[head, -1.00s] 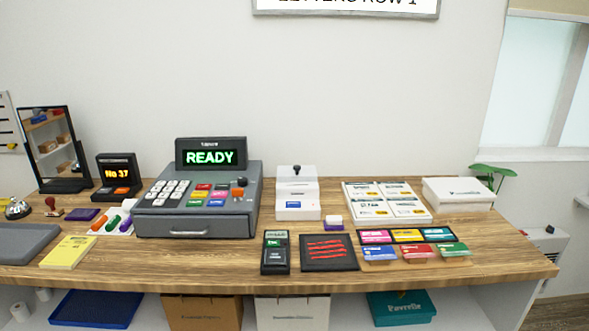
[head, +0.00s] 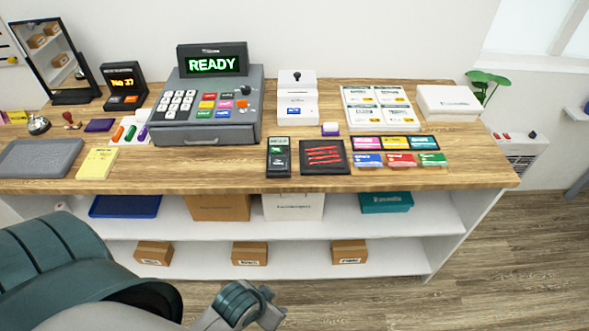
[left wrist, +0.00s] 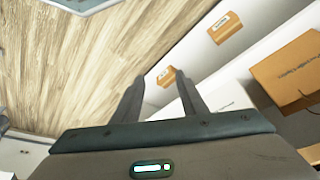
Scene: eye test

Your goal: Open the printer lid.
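The white printer (head: 297,112) stands on the wooden counter, right of the cash register. Its lid (head: 296,86), with a black knob on top, looks closed. My left arm comes in at the lower left of the head view, below and in front of the counter, well away from the printer. Its gripper shows in the left wrist view (left wrist: 155,82) with two dark fingers apart and nothing between them. It points toward the floor and the lower shelf; the printer is not in that view. My right gripper is in neither view.
The cash register (head: 208,98) reading READY stands close left of the printer. A card terminal (head: 279,157), a dark tray with red items (head: 339,168) and a purple-white block (head: 330,128) lie in front. Label stacks (head: 376,120) are at right. Boxes (head: 249,254) sit on shelves below the counter.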

